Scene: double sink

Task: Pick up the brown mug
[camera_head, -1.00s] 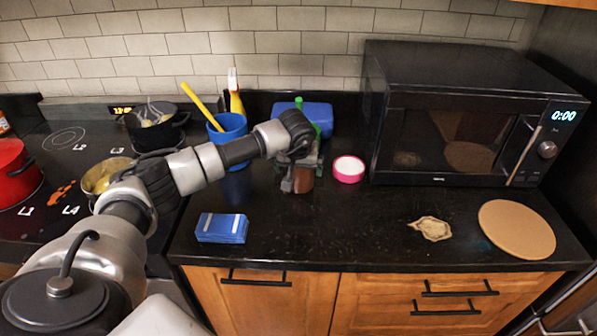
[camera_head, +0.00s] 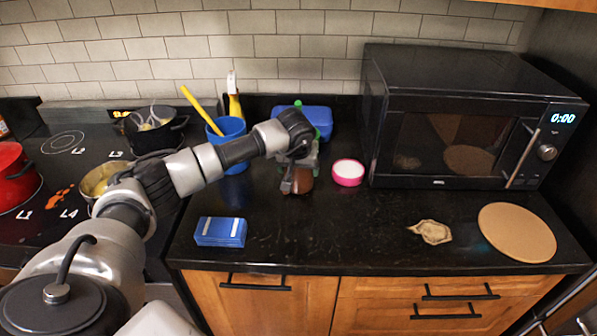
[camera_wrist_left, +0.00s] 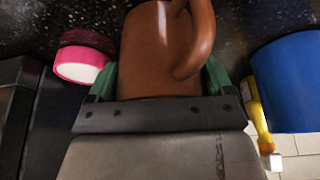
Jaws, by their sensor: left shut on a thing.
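The brown mug (camera_wrist_left: 150,55) shows large in the left wrist view, with its curved handle facing the camera's right side. The green-tipped fingers of my left gripper (camera_wrist_left: 160,82) are on either side of it, and the gripper is shut on the mug. In the head view the left gripper (camera_head: 298,180) is at the middle of the counter, and the mug (camera_head: 303,186) is mostly hidden behind it. I cannot tell whether the mug is clear of the counter. My right gripper is not in view.
A pink-rimmed round container (camera_head: 348,173) stands just right of the mug. A blue cup (camera_head: 228,135) with a yellow utensil, a spray bottle (camera_head: 235,100) and a blue box (camera_head: 318,115) are behind. The microwave (camera_head: 450,130) is at the right.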

